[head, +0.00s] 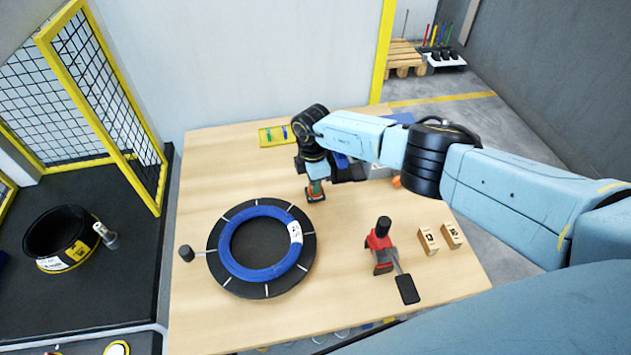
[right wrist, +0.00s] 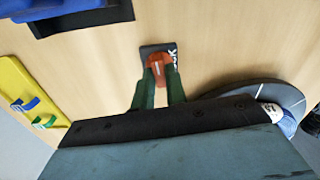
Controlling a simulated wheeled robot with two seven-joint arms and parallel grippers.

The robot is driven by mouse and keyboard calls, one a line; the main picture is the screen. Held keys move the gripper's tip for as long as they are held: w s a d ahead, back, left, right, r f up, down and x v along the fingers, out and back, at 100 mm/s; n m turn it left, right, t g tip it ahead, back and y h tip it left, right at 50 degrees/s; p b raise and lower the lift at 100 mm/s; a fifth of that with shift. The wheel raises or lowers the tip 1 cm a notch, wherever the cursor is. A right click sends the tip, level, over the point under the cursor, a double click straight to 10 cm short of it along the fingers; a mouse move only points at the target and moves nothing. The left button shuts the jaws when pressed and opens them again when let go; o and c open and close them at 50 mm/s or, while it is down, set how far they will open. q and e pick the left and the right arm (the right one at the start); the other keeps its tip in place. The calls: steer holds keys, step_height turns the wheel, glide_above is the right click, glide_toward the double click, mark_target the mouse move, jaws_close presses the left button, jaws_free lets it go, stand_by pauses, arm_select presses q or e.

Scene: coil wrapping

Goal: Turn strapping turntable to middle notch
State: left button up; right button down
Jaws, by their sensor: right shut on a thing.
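The strapping turntable (head: 308,262) is a black disc with white radial marks, lying on the wooden table. A blue coil (head: 234,262) with a white label lies flat on it. A crank arm with a black knob (head: 187,253) points left from the disc. My right gripper (head: 315,190) is above and right of the disc, shut on a small orange-red piece (right wrist: 158,68). That piece stands on a small dark plate with white lettering, partly hidden by the fingers. The turntable's edge (right wrist: 262,88) shows at right in the right wrist view. My left gripper is not in view.
A red tool (head: 381,256) with a black knob and lever stands right of the turntable, beside two wooden blocks (head: 428,241). A yellow tray (head: 266,138) lies at the back. A black coil (head: 42,240) sits on the dark surface at left, beside a yellow mesh gate (head: 130,125).

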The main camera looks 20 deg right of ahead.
steer(key=c, duration=1.8)
jaws_free()
steer(key=shift+w+a+r, duration=0.4)
steer(key=shift+w+a, duration=0.15)
steer(key=shift+a, duration=0.05)
steer(key=o, duration=0.4)
steer(key=shift+w+f, duration=0.2)
steer(key=shift+w, duration=0.1)
steer(key=shift+c, duration=0.2)
steer(key=shift+s+d+f, duration=0.1)
steer(key=shift+s+d, duration=0.1)
steer(key=shift+d, duration=0.1)
steer(key=shift+r, duration=0.25)
step_height(320, 180, up, 13)
steer(key=p, duration=0.1)
steer(key=shift+p, duration=0.35)
steer(key=shift+s+f, duration=0.1)
